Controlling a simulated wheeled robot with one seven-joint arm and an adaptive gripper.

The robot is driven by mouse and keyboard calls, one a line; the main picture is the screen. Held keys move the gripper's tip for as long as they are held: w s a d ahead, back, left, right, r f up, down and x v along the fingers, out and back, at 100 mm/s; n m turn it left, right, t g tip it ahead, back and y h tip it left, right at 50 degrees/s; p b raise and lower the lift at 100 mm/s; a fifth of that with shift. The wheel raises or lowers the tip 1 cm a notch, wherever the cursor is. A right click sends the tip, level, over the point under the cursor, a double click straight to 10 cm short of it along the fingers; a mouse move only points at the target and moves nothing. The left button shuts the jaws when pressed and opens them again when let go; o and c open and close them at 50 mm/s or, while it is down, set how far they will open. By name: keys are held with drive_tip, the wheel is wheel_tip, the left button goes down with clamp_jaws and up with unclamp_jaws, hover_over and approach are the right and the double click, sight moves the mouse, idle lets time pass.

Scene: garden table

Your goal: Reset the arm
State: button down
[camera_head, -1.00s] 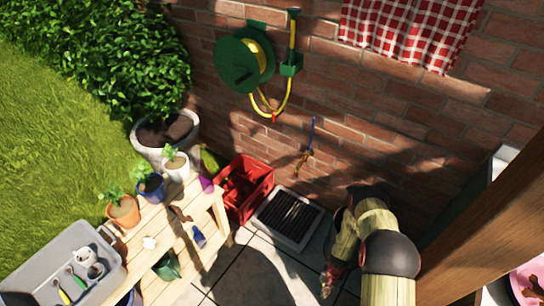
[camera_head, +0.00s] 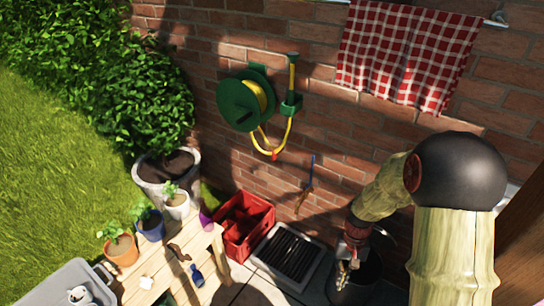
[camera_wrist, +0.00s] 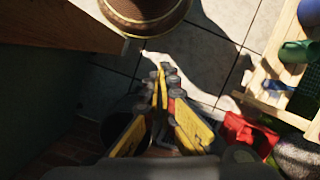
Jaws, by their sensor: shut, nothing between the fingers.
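My arm reaches down at the right of the head view, with its black elbow joint large and close to the camera. My gripper (camera_head: 343,278) hangs low near the paving, in front of a dark round bucket (camera_head: 368,280). In the wrist view, my gripper (camera_wrist: 163,72) shows yellow-sided fingers with their tips together and nothing between them. The fingers point toward the paving tiles. The bucket appears partly behind the fingers in the wrist view.
A wooden table (camera_head: 207,245) with potted plants stands at left. A red crate (camera_head: 243,226) and floor grate (camera_head: 290,257) lie between it and my arm. A hose reel (camera_head: 240,104) and checked cloth (camera_head: 405,55) hang on the brick wall. A wooden post (camera_head: 525,255) is at right.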

drive_tip(key=s+a+r+t, duration=0.1)
drive_tip(key=s+r+t, duration=0.2)
drive_tip(key=r, duration=0.8)
drive_tip(key=s+a+r+n+t+p, duration=0.1)
drive_tip(key=s+r, duration=0.4)
drive_tip(key=r, duration=0.7)
drive_tip(key=s+a+r+n+t+h+p, duration=0.1)
drive_tip(key=s+r+t, duration=0.3)
drive_tip(key=r, duration=0.8)
drive_tip(key=shift+s+t, duration=0.3)
drive_tip(key=shift+s, duration=0.05)
